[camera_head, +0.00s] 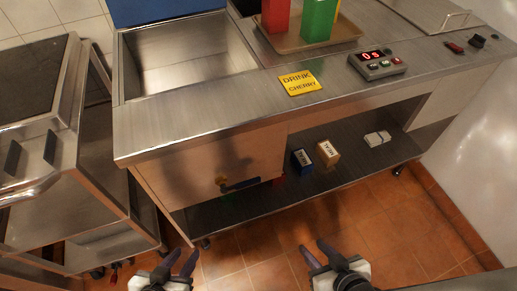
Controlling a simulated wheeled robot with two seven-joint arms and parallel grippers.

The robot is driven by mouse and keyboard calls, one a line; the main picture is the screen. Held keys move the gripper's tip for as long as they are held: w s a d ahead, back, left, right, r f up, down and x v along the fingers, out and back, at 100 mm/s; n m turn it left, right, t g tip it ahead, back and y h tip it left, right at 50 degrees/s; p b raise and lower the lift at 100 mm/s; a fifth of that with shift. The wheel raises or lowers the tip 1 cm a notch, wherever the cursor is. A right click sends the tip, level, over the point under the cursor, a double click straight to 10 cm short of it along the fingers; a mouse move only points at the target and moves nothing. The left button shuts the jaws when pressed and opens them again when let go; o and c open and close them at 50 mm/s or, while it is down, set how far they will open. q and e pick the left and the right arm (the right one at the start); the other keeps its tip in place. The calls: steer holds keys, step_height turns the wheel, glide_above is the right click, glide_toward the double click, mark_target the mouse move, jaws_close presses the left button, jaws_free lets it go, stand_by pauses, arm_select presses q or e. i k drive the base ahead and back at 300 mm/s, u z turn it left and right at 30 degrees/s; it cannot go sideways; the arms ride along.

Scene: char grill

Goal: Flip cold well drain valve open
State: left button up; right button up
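The cold well (185,62) is an open steel basin in the counter's left part. The lever lies roughly level, pointing right from the brass body. My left gripper (180,263) is at the bottom of the view, below and left of the valve, with its fingers apart and nothing between them. My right gripper (313,254) is at the bottom, below and right of the valve, fingers apart and empty. Neither touches the valve.
A steel cart (75,150) stands close on the left. The lower shelf (350,150) holds a blue box (301,161), a brown box (328,153) and white items (377,138). A yellow sign (300,83) and a timer (377,65) are on the counter. The tiled floor before the counter is clear.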

mark_target(224, 190)
steer(key=i, duration=0.3)
steer(key=z, duration=0.85)
steer(key=k, duration=1.65)
steer(key=u, duration=0.65)
steer(key=i, duration=1)
steer(key=u, duration=0.05)
